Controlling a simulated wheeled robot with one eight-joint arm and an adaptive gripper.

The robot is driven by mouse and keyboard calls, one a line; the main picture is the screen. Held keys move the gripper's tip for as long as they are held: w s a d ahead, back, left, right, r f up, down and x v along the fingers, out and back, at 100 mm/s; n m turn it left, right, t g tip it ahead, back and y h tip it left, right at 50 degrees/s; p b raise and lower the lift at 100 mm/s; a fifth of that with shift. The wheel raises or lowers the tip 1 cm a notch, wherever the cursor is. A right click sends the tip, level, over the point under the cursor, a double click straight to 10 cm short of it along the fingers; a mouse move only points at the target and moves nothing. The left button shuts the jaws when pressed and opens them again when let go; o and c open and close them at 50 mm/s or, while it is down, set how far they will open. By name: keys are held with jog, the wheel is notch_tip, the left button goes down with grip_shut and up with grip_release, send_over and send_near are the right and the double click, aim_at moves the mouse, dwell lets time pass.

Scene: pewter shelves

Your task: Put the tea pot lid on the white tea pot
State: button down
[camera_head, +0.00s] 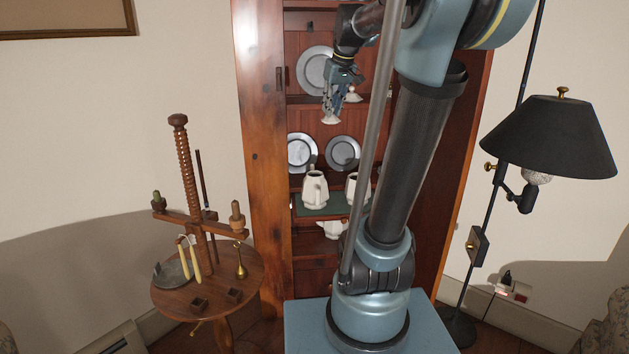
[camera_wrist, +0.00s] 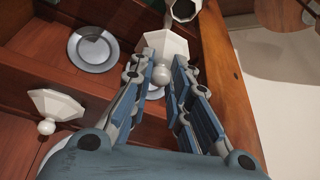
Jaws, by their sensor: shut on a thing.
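My gripper (camera_head: 340,92) is raised in front of the cupboard's upper shelves. In the wrist view its fingers (camera_wrist: 163,74) are shut around the round knob of a white faceted lid (camera_wrist: 165,46). The held lid (camera_head: 329,119) hangs below the fingers in the head view. Below it, a white tea pot (camera_head: 314,190) stands on a green-topped shelf, with a second white pot (camera_head: 352,184) to its right, partly hidden by my arm. A white pot's dark open mouth (camera_wrist: 183,10) shows just beyond the held lid in the wrist view.
Another white lid (camera_wrist: 56,104) rests on a shelf to the left in the wrist view. Pewter plates (camera_head: 302,150) lean at the back, and a further white vessel (camera_head: 332,229) stands lower down. A round wooden stand (camera_head: 208,283) is left of the cupboard; a black-shaded lamp (camera_head: 550,135) is right.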

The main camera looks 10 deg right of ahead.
send_over(316, 176)
notch_tip(316, 176, down, 10)
jog(key=shift+s+f, duration=0.15)
jog(key=shift+f, duration=4.8)
jog(key=c, duration=1.5)
grip_release()
jog(key=v, duration=1.1)
jog(key=s+d+f+m, duration=0.1)
jog(key=s+f, duration=0.5)
jog(key=s, duration=0.3)
jog(key=s+d+f+m+g+h, duration=0.1)
jog(key=s+d+f, duration=0.1)
jog(key=s+f, duration=0.4)
jog(key=s+d+f+m+g, duration=0.1)
jog(key=s+d+f, duration=0.1)
jog(key=s+f, duration=0.5)
jog(key=shift+s+d, duration=0.15)
jog(key=shift+s, duration=2.55)
